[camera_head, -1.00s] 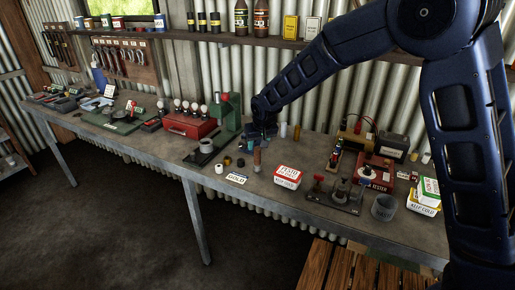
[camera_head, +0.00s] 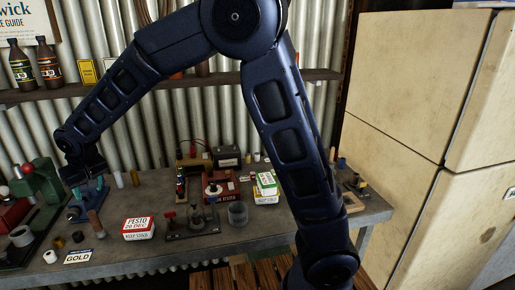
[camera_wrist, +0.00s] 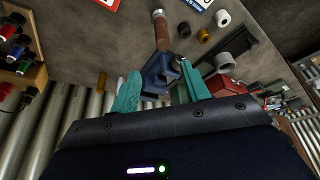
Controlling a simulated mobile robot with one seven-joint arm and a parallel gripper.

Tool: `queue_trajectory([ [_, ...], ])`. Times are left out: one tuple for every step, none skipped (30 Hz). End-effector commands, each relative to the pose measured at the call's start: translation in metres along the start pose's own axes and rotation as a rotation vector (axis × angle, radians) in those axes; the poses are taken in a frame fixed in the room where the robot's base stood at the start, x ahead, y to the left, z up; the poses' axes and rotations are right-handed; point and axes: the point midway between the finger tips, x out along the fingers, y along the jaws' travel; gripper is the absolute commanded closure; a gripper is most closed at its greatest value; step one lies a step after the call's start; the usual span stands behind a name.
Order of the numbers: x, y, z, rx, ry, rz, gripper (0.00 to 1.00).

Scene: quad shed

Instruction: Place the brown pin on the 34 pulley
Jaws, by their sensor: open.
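A slimmer golden-brown cylinder (camera_head: 135,178) stands farther back and shows at left in the wrist view (camera_wrist: 101,81). I cannot tell for certain which is the brown pin. No pulley marked 34 can be read. My gripper (camera_wrist: 160,92) is open, its teal fingers apart. In the head view my gripper (camera_head: 88,188) is low over the bench.
Small white (camera_head: 50,256), black (camera_head: 57,242) and gold (camera_head: 78,237) rings lie at the front left, near a GOLD sign (camera_head: 78,257). A PESTO tub (camera_head: 139,229), a clamp fixture (camera_head: 194,222) and a grey cup (camera_head: 237,214) stand to the right. A green press (camera_head: 40,190) is at left.

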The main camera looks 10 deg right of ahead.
Motion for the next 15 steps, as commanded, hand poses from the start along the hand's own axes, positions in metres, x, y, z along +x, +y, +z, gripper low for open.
queue_trajectory([
  [-0.005, 0.014, -0.001, 0.015, 0.001, 0.002, 0.54],
  [-0.009, 0.022, -0.002, 0.025, 0.000, 0.003, 0.54],
  [-0.015, 0.037, -0.001, 0.040, -0.001, 0.005, 0.54],
  [-0.020, 0.049, 0.000, 0.052, -0.002, 0.007, 0.54],
  [-0.025, 0.063, 0.001, 0.066, -0.003, 0.009, 0.54],
  [-0.033, 0.082, 0.003, 0.085, -0.005, 0.012, 0.54],
  [-0.040, 0.097, 0.006, 0.100, -0.007, 0.015, 0.54],
  [-0.046, 0.111, 0.008, 0.115, -0.008, 0.017, 0.54],
  [-0.054, 0.130, 0.013, 0.134, -0.009, 0.020, 0.54],
  [-0.060, 0.143, 0.016, 0.147, -0.010, 0.023, 0.54],
  [-0.067, 0.156, 0.020, 0.161, -0.010, 0.025, 0.54],
  [-0.075, 0.173, 0.026, 0.180, -0.012, 0.029, 0.54],
  [-0.082, 0.186, 0.031, 0.194, -0.012, 0.031, 0.54],
  [-0.088, 0.198, 0.036, 0.207, -0.011, 0.034, 0.54],
  [-0.096, 0.214, 0.043, 0.225, -0.012, 0.038, 0.54],
])
